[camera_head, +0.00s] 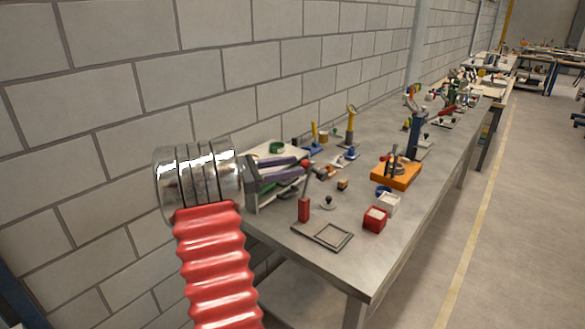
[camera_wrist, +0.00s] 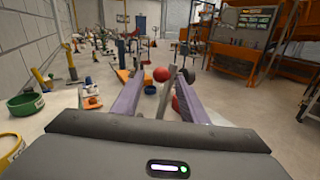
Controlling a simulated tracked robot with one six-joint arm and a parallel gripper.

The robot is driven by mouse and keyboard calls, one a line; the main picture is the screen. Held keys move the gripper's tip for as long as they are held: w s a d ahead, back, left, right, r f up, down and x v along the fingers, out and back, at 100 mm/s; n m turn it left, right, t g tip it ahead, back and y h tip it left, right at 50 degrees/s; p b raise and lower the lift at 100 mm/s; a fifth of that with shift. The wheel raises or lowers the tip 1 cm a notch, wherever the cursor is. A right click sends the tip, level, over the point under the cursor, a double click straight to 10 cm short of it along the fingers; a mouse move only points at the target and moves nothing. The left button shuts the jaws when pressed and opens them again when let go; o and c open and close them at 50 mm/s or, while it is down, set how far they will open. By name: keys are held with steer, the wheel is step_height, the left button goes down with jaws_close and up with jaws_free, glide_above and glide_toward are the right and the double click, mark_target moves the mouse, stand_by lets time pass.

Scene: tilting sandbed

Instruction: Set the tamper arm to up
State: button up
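What looks like the tamper arm is a thin grey rod with a red block (camera_head: 304,210) low on it and a red ball at its top (camera_head: 307,164). It stands nearly upright beside a flat grey rectangular frame (camera_head: 323,235) on the bench. My gripper (camera_head: 301,167) has its purple fingers at the height of the red ball. In the wrist view, my gripper (camera_wrist: 160,76) is open, with the fingers apart. The red ball (camera_wrist: 162,74) and a grey bar show between the fingers. I cannot tell whether either finger touches them.
The long grey bench (camera_head: 375,240) runs along a block wall. A red box (camera_head: 375,219), a white box (camera_head: 389,203) and an orange base with a lever (camera_head: 397,173) stand to the right. A green ring (camera_wrist: 25,104) lies at left in the wrist view. The aisle is clear.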

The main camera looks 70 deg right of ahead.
steer(key=shift+s+d, duration=0.4)
steer(key=shift+s, duration=0.15)
steer(key=shift+c, duration=0.5)
jaws_close()
